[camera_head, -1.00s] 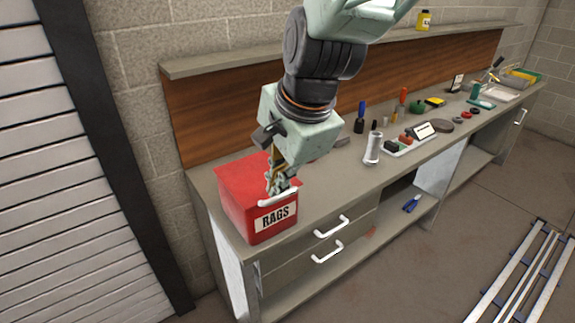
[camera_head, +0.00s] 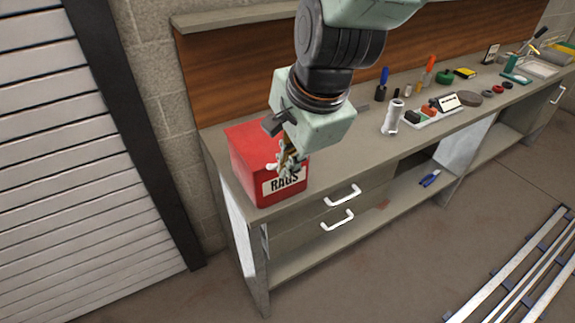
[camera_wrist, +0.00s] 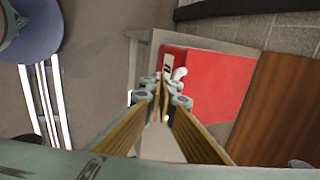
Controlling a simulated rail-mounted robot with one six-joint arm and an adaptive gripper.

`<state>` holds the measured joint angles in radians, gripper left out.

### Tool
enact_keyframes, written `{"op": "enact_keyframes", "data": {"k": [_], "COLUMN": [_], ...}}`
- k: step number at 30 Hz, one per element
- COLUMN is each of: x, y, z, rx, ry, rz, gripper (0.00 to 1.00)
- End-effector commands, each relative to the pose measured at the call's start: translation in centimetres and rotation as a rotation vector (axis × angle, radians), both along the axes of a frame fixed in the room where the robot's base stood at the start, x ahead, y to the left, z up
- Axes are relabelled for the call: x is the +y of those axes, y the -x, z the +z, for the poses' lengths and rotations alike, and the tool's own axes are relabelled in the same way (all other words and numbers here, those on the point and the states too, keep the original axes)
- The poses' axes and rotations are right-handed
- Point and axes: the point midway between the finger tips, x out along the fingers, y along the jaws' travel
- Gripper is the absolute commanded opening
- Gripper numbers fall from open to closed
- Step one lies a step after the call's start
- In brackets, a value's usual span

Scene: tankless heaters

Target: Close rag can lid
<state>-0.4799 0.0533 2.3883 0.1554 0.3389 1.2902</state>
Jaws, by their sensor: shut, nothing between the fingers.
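The red rag can (camera_head: 252,177) with its white "RAGS" label stands on the left end of the workbench. Its red lid (camera_head: 248,136) looks flat and down on the can, though my arm covers part of it. The lid's white handle (camera_head: 271,168) is at the front top edge, partly hidden by my gripper. My gripper (camera_head: 288,166) is shut and empty, pointing down at the can's front edge by the handle. In the wrist view, the closed fingertips (camera_wrist: 162,93) are close to the handle (camera_wrist: 180,73) and the red lid (camera_wrist: 220,85); contact cannot be told.
The workbench (camera_head: 345,150) runs to the right. A white cylinder (camera_head: 393,116) and several tools stand on it. White drawer handles (camera_head: 343,196) stick out below the can. A wooden backboard (camera_head: 240,75) stands behind. Floor rails (camera_head: 520,270) lie at lower right.

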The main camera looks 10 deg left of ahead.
Motion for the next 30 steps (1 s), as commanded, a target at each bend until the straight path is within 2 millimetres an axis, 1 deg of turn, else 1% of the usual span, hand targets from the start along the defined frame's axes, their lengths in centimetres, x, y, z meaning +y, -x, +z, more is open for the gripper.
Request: {"op": "enact_keyframes", "data": {"k": [5,11,17,30], "x": [-0.1,-0.6,-1.5,-4.0], "y": [0.1,0.7,1.9,5.4], "z": [0.1,0.3,0.7,1.9], "rx": [0.000,0.000,-0.001,-0.001], "ry": [0.000,0.000,0.000,0.000], "rz": [0.000,0.000,-0.002,-0.002], "gripper": [0.00,0.00,0.00,0.00]}}
